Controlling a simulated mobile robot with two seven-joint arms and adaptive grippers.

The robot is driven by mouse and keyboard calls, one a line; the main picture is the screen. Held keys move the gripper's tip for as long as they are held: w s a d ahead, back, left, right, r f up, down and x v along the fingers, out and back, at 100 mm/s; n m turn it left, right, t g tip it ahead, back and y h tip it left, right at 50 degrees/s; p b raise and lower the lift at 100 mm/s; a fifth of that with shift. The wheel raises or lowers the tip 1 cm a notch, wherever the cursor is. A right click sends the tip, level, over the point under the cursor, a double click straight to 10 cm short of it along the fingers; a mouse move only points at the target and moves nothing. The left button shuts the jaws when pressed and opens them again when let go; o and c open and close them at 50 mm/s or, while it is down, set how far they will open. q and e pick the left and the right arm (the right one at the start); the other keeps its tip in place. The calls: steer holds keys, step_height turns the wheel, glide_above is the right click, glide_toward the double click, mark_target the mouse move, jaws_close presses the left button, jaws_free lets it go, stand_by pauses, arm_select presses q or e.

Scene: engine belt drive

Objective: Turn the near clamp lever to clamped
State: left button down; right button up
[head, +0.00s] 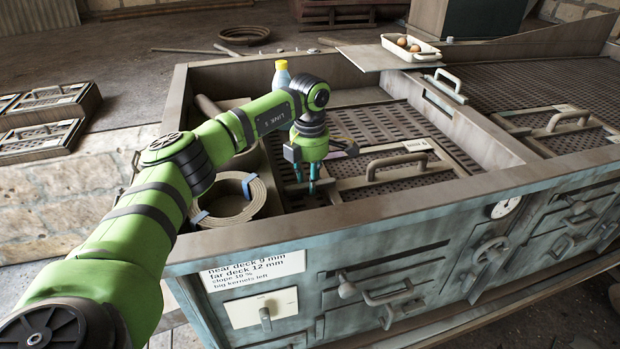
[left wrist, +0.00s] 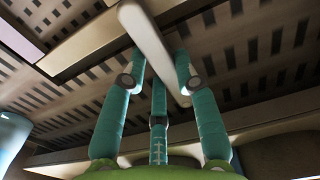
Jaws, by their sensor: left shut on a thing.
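My left gripper (head: 308,185) reaches down into the near end of the open wooden box, beside the slotted deck. In the left wrist view, its teal fingers (left wrist: 160,72) are closed around a pale, smooth bar, which I take to be the near clamp lever (left wrist: 148,38). The lever runs slantwise between the fingers, above the slotted deck. In the head view, the gripper and arm hide the lever, so its angle against the clamp cannot be told. My right gripper is in neither view.
A handled slotted screen (head: 395,163) lies right of the gripper. A coiled belt (head: 232,203) and a yellow-capped bottle (head: 281,76) stand left of and behind it. The box's wooden front rim (head: 380,207) runs close in front. An egg tray (head: 411,50) sits at the back.

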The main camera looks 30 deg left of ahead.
arm_select(q)
steer(key=c, duration=0.9)
jaws_free()
steer(key=shift+c, duration=0.2)
step_height(320, 180, up, 12)
steer(key=shift+a+r, duration=0.1)
steer(key=shift+r, duration=0.05)
